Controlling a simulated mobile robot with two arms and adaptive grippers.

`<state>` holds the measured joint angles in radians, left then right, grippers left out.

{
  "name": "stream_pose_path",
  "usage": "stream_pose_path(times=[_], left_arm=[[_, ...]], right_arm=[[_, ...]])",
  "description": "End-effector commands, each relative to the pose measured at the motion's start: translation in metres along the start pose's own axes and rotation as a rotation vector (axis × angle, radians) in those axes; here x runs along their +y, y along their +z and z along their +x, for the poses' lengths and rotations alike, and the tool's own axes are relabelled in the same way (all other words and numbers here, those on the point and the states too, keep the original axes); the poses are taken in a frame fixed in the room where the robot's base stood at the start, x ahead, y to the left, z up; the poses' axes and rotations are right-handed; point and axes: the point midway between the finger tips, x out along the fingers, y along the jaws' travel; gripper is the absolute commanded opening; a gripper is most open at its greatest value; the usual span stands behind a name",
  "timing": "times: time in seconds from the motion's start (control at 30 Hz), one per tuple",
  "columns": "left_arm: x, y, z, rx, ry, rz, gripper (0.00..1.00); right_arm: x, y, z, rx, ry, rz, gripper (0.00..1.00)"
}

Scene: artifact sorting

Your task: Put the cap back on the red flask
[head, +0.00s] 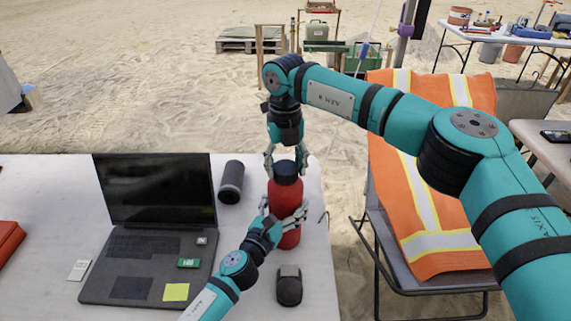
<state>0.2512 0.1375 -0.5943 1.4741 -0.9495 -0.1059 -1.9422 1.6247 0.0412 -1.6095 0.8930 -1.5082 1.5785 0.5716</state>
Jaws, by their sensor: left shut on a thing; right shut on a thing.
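The red flask (286,196) stands upright on the white table (240,261), near its right edge. My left gripper (284,222) is shut around the lower body of the flask from the front. The dark cap (286,170) is at the top of the flask, upright. My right gripper (286,160) comes down from above and is shut on the cap. The cap is at the flask's mouth; I cannot tell whether it is seated or threaded there.
An open laptop (150,246) is left of the flask. A chair with an orange vest (403,221) is right of the table.

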Motion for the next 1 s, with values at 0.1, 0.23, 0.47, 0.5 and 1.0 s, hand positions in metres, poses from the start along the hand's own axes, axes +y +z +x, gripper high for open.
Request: stream_pose_path(times=[0.1,0.23,0.47,0.5,1.0], left_arm=[[-0.0003,-0.0005,-0.0004,0.001,-0.001,0.002,0.00],[-0.0004,-0.0005,-0.0004,0.001,-0.001,0.002,0.00],[-0.0003,-0.0006,-0.0004,0.001,-0.001,0.002,0.00],[-0.0003,-0.0006,-0.0004,0.001,-0.001,0.002,0.00],[-0.0003,-0.0007,-0.0005,0.001,-0.001,0.002,0.00]], right_arm=[[-0.0013,0.0011,-0.0006,-0.003,-0.001,0.303,0.45],[-0.0015,0.0012,-0.0004,-0.002,0.000,0.635,0.45],[-0.0018,0.0012,-0.0001,-0.001,0.001,1.223,0.45],[-0.0018,0.0011,0.0000,0.000,0.001,1.323,0.45],[-0.0015,0.0009,0.0002,0.002,0.002,1.710,0.73]])
